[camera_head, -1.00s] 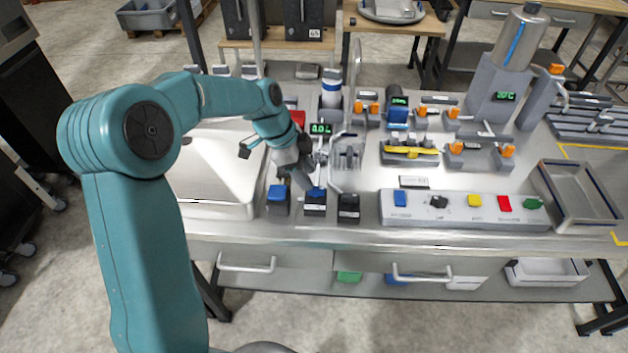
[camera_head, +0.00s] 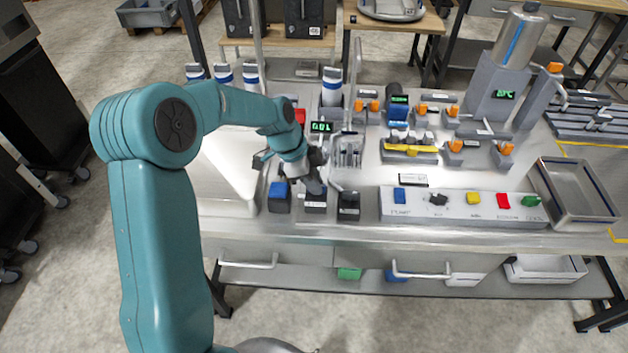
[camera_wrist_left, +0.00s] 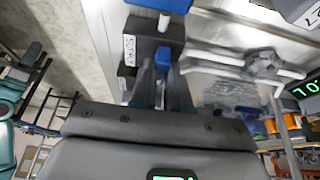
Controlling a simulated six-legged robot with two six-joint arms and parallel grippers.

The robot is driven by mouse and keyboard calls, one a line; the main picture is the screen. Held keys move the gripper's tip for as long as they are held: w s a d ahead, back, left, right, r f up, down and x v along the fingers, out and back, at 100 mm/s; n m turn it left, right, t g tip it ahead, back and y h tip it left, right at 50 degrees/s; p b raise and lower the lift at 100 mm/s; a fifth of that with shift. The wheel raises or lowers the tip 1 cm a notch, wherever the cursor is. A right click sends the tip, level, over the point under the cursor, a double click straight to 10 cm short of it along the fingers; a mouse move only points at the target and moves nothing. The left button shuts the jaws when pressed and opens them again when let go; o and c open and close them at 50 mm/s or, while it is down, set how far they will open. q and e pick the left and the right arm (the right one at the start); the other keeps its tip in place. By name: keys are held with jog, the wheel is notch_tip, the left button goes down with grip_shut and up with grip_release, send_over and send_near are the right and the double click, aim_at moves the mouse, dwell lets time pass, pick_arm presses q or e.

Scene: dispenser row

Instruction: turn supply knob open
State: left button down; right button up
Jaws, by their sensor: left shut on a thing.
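The supply knob is a small blue piece (camera_wrist_left: 162,57) on a dark block with a white label (camera_wrist_left: 129,48), partly readable, in the left wrist view. My left gripper (camera_wrist_left: 163,80) is shut on the knob, one finger on each side. In the head view my left gripper (camera_head: 314,186) reaches down to the middle of three dark blocks (camera_head: 315,204) at the bench's front edge. There the gripper hides the knob. I cannot tell how far the knob is turned. My right gripper is in neither view.
A block with a large blue top (camera_head: 279,190) stands close on the left, another dark block (camera_head: 348,206) on the right. A wire-frame holder (camera_head: 347,150) and a green digital display (camera_head: 321,127) are behind. A button panel (camera_head: 463,207) lies to the right.

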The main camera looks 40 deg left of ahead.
pick_arm(q)
jog(key=n+b, duration=0.1)
jog(key=n+y+b, duration=0.1)
jog(key=n+b, duration=0.1)
jog(key=shift+s+d+f+t, duration=0.1)
jog(key=shift+f+t, duration=0.15)
jog(key=shift+t, duration=0.15)
jog(key=n+t+y+b, duration=0.1)
jog(key=n+b, duration=0.2)
jog(key=n, duration=0.1)
jog(key=shift+d+r, duration=0.1)
jog(key=shift+n+y+b, duration=0.5)
jog(key=shift+n+b, duration=0.35)
jog(key=shift+n, duration=0.25)
jog(key=n+y+b, duration=0.1)
jog(key=n+b, duration=0.3)
jog(key=shift+d+y+b, duration=0.2)
jog(key=shift+y+b, duration=0.2)
jog(key=n+y+b, duration=0.1)
jog(key=n+b, duration=0.1)
jog(key=shift+n, duration=0.4)
jog(key=shift+r+n+b, duration=0.1)
jog(key=shift+n+b, duration=0.55)
jog(key=shift+n, duration=0.25)
jog(key=shift+g+y, duration=0.3)
